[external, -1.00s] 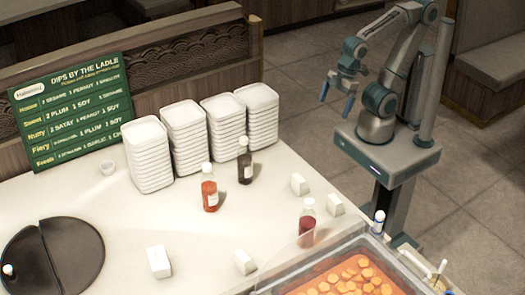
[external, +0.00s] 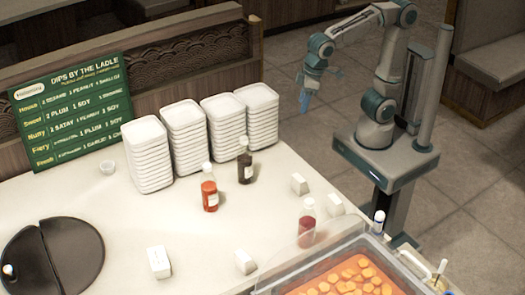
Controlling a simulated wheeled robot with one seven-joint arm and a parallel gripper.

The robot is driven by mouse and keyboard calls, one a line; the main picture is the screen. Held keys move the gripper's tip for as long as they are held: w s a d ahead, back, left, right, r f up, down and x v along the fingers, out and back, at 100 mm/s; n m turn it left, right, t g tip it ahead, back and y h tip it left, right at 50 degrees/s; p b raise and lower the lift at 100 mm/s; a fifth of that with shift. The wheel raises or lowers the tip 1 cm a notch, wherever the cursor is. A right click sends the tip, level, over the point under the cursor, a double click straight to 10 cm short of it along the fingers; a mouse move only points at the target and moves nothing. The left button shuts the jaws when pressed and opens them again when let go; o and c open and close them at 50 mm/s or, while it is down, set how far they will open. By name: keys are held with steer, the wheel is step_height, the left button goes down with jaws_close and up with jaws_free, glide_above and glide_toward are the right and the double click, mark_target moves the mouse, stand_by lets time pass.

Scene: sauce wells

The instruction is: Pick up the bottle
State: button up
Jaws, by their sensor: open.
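Three bottles stand upright on the pale counter. An orange-red bottle (external: 209,190) with a white cap is near the middle. A dark bottle (external: 245,163) stands just behind it to the right, close to the stacked trays. A deeper red bottle (external: 306,222) stands at the right, beside the clear-walled pan and partly behind its see-through panel. The frames do not show which one the task means. My gripper (external: 305,100) is open and empty, pointing down beyond the counter's back right edge, above the floor and apart from all the bottles.
Tall stacks of white trays (external: 222,125) stand at the back by a green menu board (external: 70,115). Several small white blocks (external: 299,184) lie around. A pan of orange slices (external: 350,278) is at front right, and a round black plate (external: 50,255) at left.

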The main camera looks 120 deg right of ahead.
steer(key=w+d+f+m+g+b, duration=0.15)
steer(key=w+d+m, duration=0.3)
steer(key=w, duration=0.45)
steer(key=m+b, duration=0.2)
steer(key=m, duration=0.5)
glide_toward(244, 139)
steer(key=shift+g+h, duration=0.3)
steer(key=shift+g, duration=0.15)
steer(key=f, duration=0.3)
steer(key=w+f, duration=0.1)
steer(key=f, duration=0.1)
steer(key=shift+a+f+p, duration=0.15)
steer(key=shift+f+p, duration=0.05)
steer(key=shift+p, duration=0.15)
steer(key=shift+s+d+f+p, duration=0.1)
steer(key=shift+d+f+p, duration=0.15)
steer(key=shift+f, duration=0.65)
steer(key=shift+s+d+f+p, duration=0.1)
steer(key=shift+d+f+p, duration=0.1)
steer(key=shift+f, duration=0.7)
steer(key=shift+d+f+p, duration=0.2)
steer(key=shift+f+p, duration=0.05)
steer(key=shift+f, duration=0.65)
steer(key=shift+r, duration=0.1)
jaws_close()
